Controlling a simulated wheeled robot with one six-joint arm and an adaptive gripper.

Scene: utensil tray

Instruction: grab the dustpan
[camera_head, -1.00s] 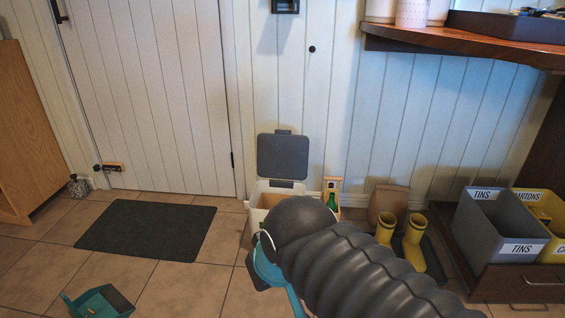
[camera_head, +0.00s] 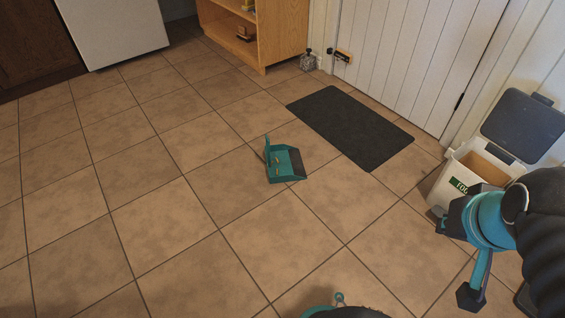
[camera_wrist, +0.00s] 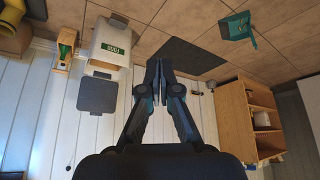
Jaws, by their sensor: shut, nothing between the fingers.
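The dustpan (camera_head: 286,164) is teal with a dark inner part and lies on the tiled floor near the middle of the head view. It also shows in the wrist view at the upper right (camera_wrist: 238,27), well away from the fingers. My gripper (camera_wrist: 159,68) is shut and empty in the wrist view. In the head view my arm is at the right edge, in front of the white bin, far to the right of the dustpan; the fingertips are hard to make out there.
A dark mat (camera_head: 350,126) lies behind the dustpan by the white door (camera_head: 418,50). A white bin (camera_head: 462,180) with its grey lid (camera_head: 524,125) open stands at the right. A wooden shelf (camera_head: 266,45) stands at the back. The floor left of and before the dustpan is clear.

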